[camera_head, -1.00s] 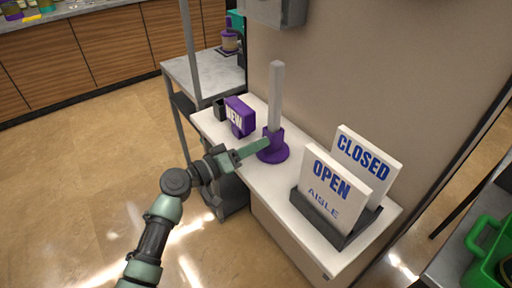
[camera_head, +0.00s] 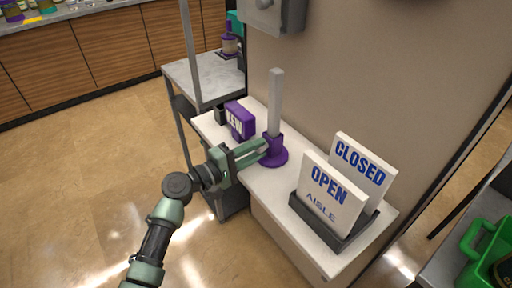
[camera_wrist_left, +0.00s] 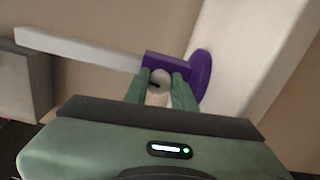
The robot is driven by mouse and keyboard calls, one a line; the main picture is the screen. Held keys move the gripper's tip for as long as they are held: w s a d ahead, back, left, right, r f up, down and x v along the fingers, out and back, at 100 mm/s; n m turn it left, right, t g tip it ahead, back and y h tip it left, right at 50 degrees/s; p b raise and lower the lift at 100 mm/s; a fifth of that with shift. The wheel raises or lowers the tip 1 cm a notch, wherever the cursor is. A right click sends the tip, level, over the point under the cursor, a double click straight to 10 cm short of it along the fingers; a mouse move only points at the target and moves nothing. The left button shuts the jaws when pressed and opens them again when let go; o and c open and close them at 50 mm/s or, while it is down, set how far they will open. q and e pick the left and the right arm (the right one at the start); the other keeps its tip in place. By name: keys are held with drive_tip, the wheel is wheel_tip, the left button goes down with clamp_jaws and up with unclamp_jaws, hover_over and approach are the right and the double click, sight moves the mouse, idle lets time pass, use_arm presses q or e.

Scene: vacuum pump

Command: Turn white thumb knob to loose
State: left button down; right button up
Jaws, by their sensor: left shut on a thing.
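The white thumb knob (camera_wrist_left: 158,88) shows in the left wrist view as a small pale round thing with a dark slot. It is on the purple stand (camera_head: 275,156), which holds an upright white post (camera_head: 275,100). The stand's purple base also shows in the left wrist view (camera_wrist_left: 201,75). My left gripper (camera_head: 262,150) reaches the stand from the left; its two green fingers (camera_wrist_left: 158,92) are on either side of the knob and shut on it. In the head view the fingers hide the knob. My right gripper is in neither view.
The stand is on a white counter (camera_head: 270,200). A purple box (camera_head: 239,121) and a small dark holder (camera_head: 220,115) are behind it. OPEN and CLOSED signs (camera_head: 336,192) stand in a dark tray to the right. The wall is close behind.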

use_arm(q)
drive_tip(key=shift+n, duration=0.9)
drive_tip(key=shift+p, duration=0.3)
drive_tip(key=c, duration=1.1)
unclamp_jaws()
drive_tip(key=shift+c, duration=0.2)
drive_tip(key=shift+a, duration=0.1)
drive_tip(key=b+v, duration=0.1)
drive_tip(key=v, duration=0.6)
drive_tip(key=shift+s+a+b, duration=0.25)
drive_tip(key=shift+b, duration=0.1)
